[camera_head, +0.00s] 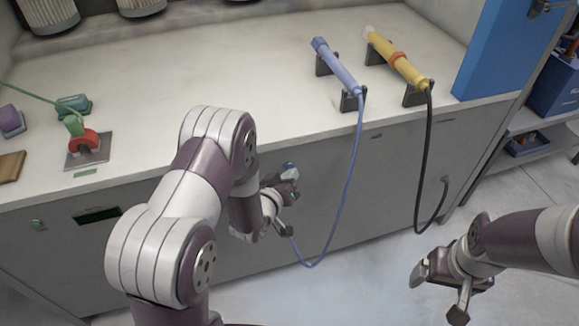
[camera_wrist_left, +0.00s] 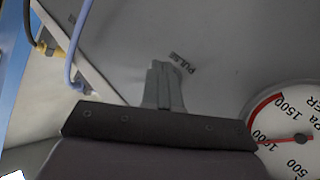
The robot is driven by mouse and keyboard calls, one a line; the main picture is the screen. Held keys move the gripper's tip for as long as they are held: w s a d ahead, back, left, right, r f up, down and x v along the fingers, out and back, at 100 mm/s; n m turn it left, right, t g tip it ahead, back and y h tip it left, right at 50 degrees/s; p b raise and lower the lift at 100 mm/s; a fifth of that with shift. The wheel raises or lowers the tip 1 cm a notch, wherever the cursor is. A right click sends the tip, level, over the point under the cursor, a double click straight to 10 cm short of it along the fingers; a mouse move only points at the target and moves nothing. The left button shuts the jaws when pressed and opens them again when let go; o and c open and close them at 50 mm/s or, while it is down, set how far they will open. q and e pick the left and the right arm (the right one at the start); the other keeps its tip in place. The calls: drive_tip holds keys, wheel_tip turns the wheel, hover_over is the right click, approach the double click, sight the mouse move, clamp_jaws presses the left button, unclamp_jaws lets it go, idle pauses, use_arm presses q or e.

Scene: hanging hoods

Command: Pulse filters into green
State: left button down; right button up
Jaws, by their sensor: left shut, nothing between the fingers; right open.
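My left gripper (camera_head: 288,186) is in front of the grey bench front, partly behind my own arm. In the left wrist view its fingers (camera_wrist_left: 163,85) are shut with nothing between them, beside a "PULSE" label (camera_wrist_left: 183,63) on a grey panel. No pulse button shows; I cannot tell whether the fingertips touch the panel. A round white gauge (camera_wrist_left: 295,125) marked in Pa is cut off at the right. Its red needle is near 1000; a red arc lies by 1500, and no green band is in view. My right gripper (camera_head: 442,287) is open and empty above the floor.
A blue tool (camera_head: 337,66) and a yellow tool (camera_head: 398,60) rest in holders on the bench, their cables hanging over its front. A red-and-green fitting (camera_head: 82,139) stands on a metal plate. Ribbed cylinders (camera_head: 50,14) hang at the upper left. The bench middle is clear.

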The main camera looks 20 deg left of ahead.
use_arm(q)
drive_tip(key=shift+w+a, duration=0.2)
drive_tip(key=shift+w, duration=0.05)
idle(0.6)
drive_tip(key=shift+s+d, duration=0.5)
drive_tip(key=shift+s, duration=0.15)
drive_tip(key=s+d, duration=0.2)
drive_tip(key=s+p, duration=0.1)
drive_tip(key=s, duration=0.1)
drive_tip(key=shift+s+d, duration=0.1)
drive_tip(key=shift+d, duration=0.3)
idle(0.5)
